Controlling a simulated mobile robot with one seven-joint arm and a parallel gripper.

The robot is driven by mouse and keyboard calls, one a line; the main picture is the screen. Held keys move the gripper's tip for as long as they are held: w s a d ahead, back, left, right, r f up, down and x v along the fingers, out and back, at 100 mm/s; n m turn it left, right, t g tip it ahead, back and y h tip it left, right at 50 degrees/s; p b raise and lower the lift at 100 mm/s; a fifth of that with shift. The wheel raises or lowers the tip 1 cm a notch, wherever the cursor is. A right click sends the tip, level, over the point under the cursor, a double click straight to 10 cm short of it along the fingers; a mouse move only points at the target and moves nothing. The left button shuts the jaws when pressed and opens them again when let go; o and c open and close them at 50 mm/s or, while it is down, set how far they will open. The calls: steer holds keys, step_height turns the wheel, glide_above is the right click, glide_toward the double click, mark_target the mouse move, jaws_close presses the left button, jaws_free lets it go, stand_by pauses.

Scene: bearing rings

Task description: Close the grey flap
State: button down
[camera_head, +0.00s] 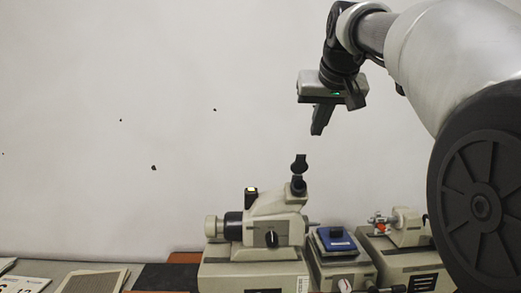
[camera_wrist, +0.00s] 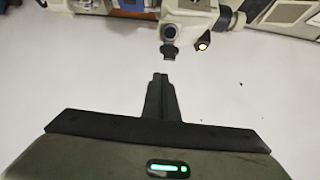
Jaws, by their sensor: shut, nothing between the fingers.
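A dark grey flap (camera_head: 300,163) stands up, open, above the dark eyepiece (camera_head: 298,186) of a beige instrument (camera_head: 275,222) in the head view. In the wrist view the flap (camera_wrist: 170,51) hangs out from the rim of the round eyepiece (camera_wrist: 169,33), and the eyepiece's opening is uncovered. My gripper (camera_head: 317,132) is shut and empty. It points down, above and slightly right of the flap in the head view, with a gap between them. In the wrist view its fingertips (camera_wrist: 160,76) are just short of the flap, apart from it in the picture.
Papers (camera_head: 92,281) lie at lower left. The wall behind is bare, with a few dark specks.

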mark_target(302, 155)
steer(key=w+f, duration=0.1)
steer(key=w, duration=0.2)
steer(key=w+a+f, duration=0.1)
steer(key=w+f, duration=0.1)
steer(key=w, duration=0.2)
steer(key=w+a+f, duration=0.1)
steer(key=w, duration=0.2)
steer(key=shift+w+a+f+p, duration=0.1)
steer(key=shift+w+f+p, duration=0.25)
steer(key=s, duration=0.1)
steer(key=s+f+b, duration=0.1)
steer(key=s, duration=0.1)
steer(key=shift+f, duration=0.1)
steer(key=shift+s+f, duration=0.2)
steer(key=shift+f, duration=0.05)
steer(key=shift+f+t, duration=0.1)
steer(key=shift+t, duration=0.2)
